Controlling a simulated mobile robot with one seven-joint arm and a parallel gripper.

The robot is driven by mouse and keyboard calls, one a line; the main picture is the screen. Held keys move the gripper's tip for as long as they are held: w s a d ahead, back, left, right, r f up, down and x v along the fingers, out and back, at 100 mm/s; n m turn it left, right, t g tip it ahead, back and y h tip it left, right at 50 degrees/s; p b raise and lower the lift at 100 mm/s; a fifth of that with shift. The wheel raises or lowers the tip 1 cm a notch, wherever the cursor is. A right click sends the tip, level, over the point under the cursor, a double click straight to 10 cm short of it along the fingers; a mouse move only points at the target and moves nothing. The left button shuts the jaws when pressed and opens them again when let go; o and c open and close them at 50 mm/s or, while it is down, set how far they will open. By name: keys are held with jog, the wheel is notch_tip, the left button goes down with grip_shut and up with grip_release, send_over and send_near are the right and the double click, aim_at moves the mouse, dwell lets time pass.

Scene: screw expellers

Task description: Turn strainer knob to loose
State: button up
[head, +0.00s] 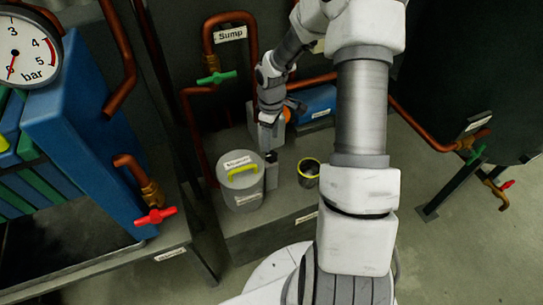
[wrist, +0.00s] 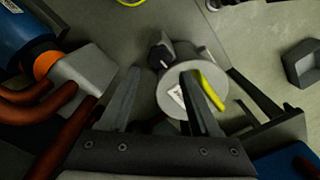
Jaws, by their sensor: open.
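The strainer (head: 241,190) is a grey cylinder with a yellow lid handle and a white label, standing on a grey plinth left of my gripper (head: 268,135). Its dark knob (head: 271,157) shows on its right side, just below my gripper. In the wrist view, the strainer (wrist: 205,65) lies beyond the fingers, with the dark knob (wrist: 160,57) on its left side. My gripper (wrist: 160,72) is open and empty there, its two fingertips spread left and right of the knob's line. I cannot tell whether they touch it.
An open dark cup with a yellow rim (head: 309,172) stands right of the strainer. A blue motor (head: 314,104) and orange coupling sit behind. Copper pipes (head: 190,130) rise at the back left. A red-handled valve (head: 155,215) is at the left. Floor at the right is mostly free.

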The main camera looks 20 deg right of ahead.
aim_at(272, 155)
notch_tip(272, 155, down, 8)
jog(key=shift+r+b, duration=0.25)
jog(key=shift+b, duration=0.7)
grip_shut()
